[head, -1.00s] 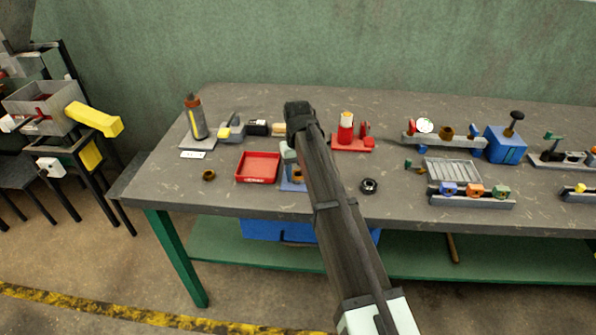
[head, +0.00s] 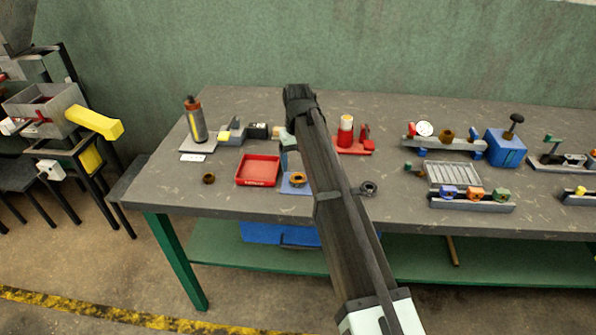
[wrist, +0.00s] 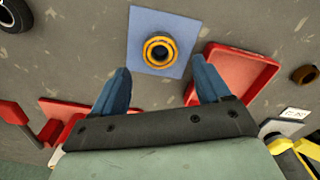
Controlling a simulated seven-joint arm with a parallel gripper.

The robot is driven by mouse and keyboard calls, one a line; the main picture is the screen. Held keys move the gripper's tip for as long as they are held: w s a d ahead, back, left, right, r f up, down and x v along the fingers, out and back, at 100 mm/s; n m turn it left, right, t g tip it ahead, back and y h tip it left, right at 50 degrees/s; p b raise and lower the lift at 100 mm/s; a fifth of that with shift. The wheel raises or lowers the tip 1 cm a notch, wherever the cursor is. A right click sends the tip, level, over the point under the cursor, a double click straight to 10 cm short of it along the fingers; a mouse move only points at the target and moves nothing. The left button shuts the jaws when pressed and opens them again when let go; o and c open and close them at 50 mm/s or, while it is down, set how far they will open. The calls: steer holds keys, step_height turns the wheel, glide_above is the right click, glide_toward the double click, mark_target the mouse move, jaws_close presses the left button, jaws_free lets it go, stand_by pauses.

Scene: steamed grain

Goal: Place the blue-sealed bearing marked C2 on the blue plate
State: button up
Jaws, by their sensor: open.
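The blue plate (head: 285,189) lies on the bench right of a red tray and also shows in the wrist view (wrist: 137,62). A ring-shaped orange-yellow bearing with a dark inner ring (head: 298,180) lies flat on it; the wrist view (wrist: 160,39) shows it near the plate's middle. I cannot read a mark or confirm a blue seal on it. My gripper (wrist: 161,68) is open and empty, its blue fingers apart, with the bearing visible beyond the tips.
The red tray (head: 258,170) is empty beside the plate. A brown ring (head: 208,179) lies left of it. A red stand (head: 346,143) is behind right. A slotted grey rack (head: 453,175) and a blue box (head: 505,147) stand farther right. The bench front is mostly clear.

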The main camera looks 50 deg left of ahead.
step_height(320, 180, up, 7)
steer(key=shift+f, duration=0.15)
steer(key=shift+d, duration=0.1)
stand_by(0.6)
